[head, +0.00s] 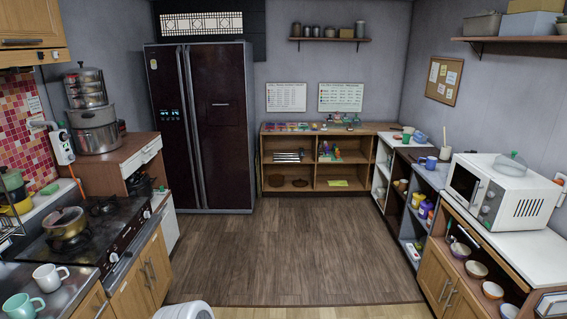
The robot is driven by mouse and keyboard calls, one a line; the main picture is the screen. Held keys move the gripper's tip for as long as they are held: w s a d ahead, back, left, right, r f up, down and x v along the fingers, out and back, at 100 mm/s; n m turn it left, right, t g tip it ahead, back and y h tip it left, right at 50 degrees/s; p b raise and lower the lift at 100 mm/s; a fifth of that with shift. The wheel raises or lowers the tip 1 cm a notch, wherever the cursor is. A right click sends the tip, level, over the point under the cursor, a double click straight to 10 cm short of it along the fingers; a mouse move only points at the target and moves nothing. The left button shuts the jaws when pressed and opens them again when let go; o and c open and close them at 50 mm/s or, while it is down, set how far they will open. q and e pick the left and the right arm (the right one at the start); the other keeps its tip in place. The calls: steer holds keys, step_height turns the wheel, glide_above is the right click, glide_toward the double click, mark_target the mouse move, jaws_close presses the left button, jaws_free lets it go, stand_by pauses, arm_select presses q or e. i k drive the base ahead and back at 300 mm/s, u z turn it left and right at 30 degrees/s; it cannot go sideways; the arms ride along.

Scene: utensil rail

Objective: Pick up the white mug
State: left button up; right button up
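A white mug (49,277) stands upright on the metal counter (75,290) at the lower left of the head view. A mint-green mug (22,307) stands just in front of it and to its left, partly cut off by the picture's bottom edge. A small white cup (445,153) also shows far off on the right-hand counter. Neither of my grippers is in view, so nothing is seen touching the white mug.
A stove (88,232) with a lidded pot (66,223) lies beyond the mugs. A dark fridge (201,128) stands at the back. A microwave (501,192) sits on the right counter, with bowls and cups on shelves. The wooden floor (275,250) between is clear.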

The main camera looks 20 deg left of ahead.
mark_target(47, 276)
steer(key=u, duration=0.4)
steer(key=i, duration=1.95)
steer(key=u, duration=1.95)
steer(key=i, duration=1)
steer(key=u, duration=0.95)
